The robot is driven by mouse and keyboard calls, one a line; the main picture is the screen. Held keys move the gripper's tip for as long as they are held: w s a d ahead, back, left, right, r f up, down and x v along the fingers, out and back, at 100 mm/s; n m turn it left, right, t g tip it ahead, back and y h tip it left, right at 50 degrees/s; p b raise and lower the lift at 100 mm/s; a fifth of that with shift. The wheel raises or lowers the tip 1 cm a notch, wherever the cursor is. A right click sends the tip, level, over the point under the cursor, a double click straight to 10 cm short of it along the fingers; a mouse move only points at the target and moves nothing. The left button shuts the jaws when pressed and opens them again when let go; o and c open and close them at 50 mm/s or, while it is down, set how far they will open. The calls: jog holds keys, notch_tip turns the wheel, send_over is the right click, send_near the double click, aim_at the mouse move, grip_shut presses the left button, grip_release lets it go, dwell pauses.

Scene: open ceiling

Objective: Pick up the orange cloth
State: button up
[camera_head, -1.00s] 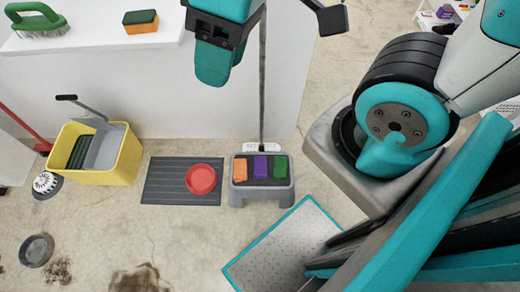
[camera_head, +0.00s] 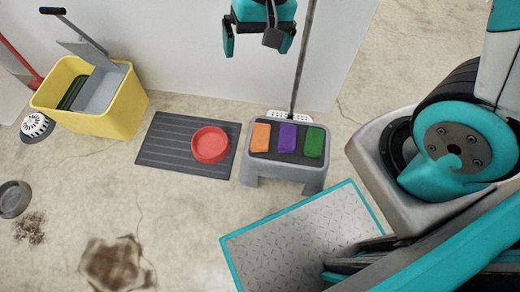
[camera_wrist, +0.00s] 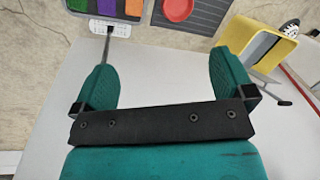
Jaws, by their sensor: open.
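The orange cloth (camera_head: 261,136) lies folded at the left end of a grey step stool (camera_head: 283,174). A purple cloth (camera_head: 287,137) and a green cloth (camera_head: 314,142) lie beside it to the right. My gripper (camera_head: 258,50) is open and empty, high in front of the white wall and apart from the cloths. In the wrist view my gripper (camera_wrist: 163,85) shows two teal fingers spread wide. The orange cloth (camera_wrist: 133,8) is at the top edge of that view, partly cut off.
A red bowl (camera_head: 210,144) sits on a dark grey mat (camera_head: 160,153) left of the stool. A yellow bucket (camera_head: 110,110) stands further left. A thin pole (camera_head: 301,60) rises behind the stool.

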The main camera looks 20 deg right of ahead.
jog(key=w+d+f+m+h+b, duration=0.15)
jog(key=f+b, duration=0.55)
jog(key=f, duration=0.8)
jog(key=w+d+f+m+h+b, duration=0.1)
jog(key=w+f+m+b, duration=0.2)
jog(key=f+b, duration=0.8)
jog(key=b, duration=0.4)
send_over(260, 137)
jog(key=shift+y, duration=0.25)
notch_tip(260, 137, down, 15)
jog(key=shift+f, duration=0.2)
notch_tip(260, 137, down, 6)
jog(key=b, duration=0.5)
jog(key=shift+d+r, duration=0.1)
jog(key=shift+r, duration=0.2)
jog(key=c, duration=1)
